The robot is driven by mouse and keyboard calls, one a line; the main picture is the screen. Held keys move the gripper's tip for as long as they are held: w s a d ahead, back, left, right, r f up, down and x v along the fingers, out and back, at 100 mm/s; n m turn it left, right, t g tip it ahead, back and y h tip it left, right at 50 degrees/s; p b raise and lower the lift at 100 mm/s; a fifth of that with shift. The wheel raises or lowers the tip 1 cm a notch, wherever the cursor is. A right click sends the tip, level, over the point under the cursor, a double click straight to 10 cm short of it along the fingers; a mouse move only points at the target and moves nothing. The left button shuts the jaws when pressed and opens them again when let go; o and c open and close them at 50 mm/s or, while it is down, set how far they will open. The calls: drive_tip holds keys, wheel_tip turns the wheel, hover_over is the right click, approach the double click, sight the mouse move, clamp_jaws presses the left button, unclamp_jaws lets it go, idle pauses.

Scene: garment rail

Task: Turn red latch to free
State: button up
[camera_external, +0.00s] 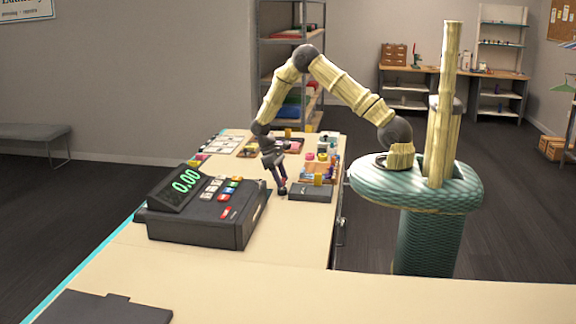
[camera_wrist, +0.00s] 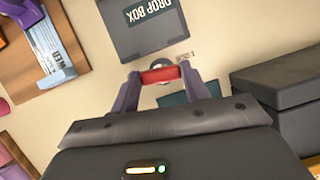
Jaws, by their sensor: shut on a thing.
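In the wrist view the red latch (camera_wrist: 160,76) is a short red bar between the two purple fingers of my gripper (camera_wrist: 160,73). The fingers touch its two ends and are shut on it. A pale round part shows just above the latch, with a small label beside it. The dark drop box (camera_wrist: 145,28) lies above the latch in this view. In the external view my gripper (camera_external: 281,187) is low at the counter, between the cash register and the drop box (camera_external: 311,194). The latch's exact turn is too small to tell there.
The black cash register (camera_external: 195,225) with a green 0.00 display stands left of my gripper. Trays with small coloured items (camera_external: 318,172) lie behind the drop box. A wooden tray with a labelled box (camera_wrist: 50,50) is at the wrist view's left. Bare counter (camera_external: 300,228) lies in front.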

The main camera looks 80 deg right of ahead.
drive_tip(key=shift+w+r+n+h, duration=0.1)
drive_tip(key=shift+n+h, duration=0.2)
drive_tip(key=shift+n, duration=0.3)
drive_tip(key=o, duration=1)
drive_tip(key=b+v, duration=0.3)
drive_tip(key=v, duration=1.4)
drive_tip(key=shift+a+r, duration=0.1)
drive_tip(key=shift+r, duration=0.1)
